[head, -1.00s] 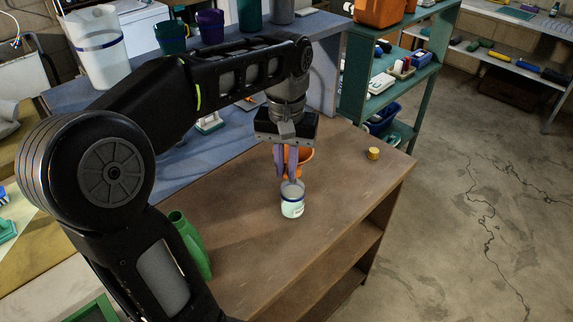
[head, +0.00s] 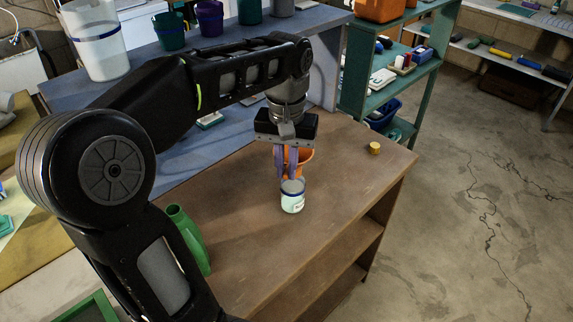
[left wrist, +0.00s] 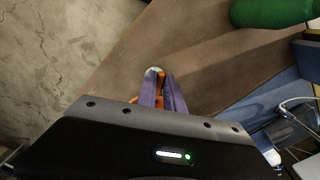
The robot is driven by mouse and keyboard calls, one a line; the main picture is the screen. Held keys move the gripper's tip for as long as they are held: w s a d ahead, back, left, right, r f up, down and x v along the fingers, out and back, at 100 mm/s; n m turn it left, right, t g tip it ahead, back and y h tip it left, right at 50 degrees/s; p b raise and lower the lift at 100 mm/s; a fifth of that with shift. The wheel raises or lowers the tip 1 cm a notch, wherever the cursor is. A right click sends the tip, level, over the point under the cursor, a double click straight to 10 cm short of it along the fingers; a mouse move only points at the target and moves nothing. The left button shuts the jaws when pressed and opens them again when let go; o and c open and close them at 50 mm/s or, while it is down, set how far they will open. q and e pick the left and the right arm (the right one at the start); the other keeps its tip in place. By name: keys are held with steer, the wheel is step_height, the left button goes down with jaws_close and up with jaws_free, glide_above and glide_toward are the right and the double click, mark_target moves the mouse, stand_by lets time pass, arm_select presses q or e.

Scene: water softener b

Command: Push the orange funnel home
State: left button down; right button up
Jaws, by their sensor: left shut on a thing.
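The orange funnel (head: 304,160) is at my left gripper (head: 287,174), close above and behind the mouth of a small clear jar. My left gripper points down with its purple fingers shut on the funnel. The jar (head: 292,199) has a blue band and a white label and stands upright on the brown bench. In the left wrist view a strip of the orange funnel (left wrist: 160,89) shows between the fingers, with the jar's pale rim (left wrist: 152,71) just beyond the tips. The fingers hide the funnel's lower end, so I cannot tell how it meets the jar. My right gripper is not seen.
A yellow cap (head: 375,148) lies on the brown bench (head: 330,215) right of the jar. A green bottle (head: 188,238) is at the bench's left. A blue shelf with tubs stands behind. The bench top around the jar is clear.

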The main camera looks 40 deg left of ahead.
arm_select(q)
steer(key=shift+f, duration=0.45)
steer(key=c, duration=1.4)
jaws_free()
steer(key=shift+r, duration=0.1)
step_height(320, 180, up, 5)
steer(key=p, duration=0.3)
steer(key=shift+r, duration=0.2)
steer(key=shift+s+a+r+p, duration=0.1)
steer(key=shift+r+p, duration=0.35)
steer(key=shift+r, duration=0.05)
steer(key=shift+r+p, duration=0.5)
steer(key=shift+r, duration=0.1)
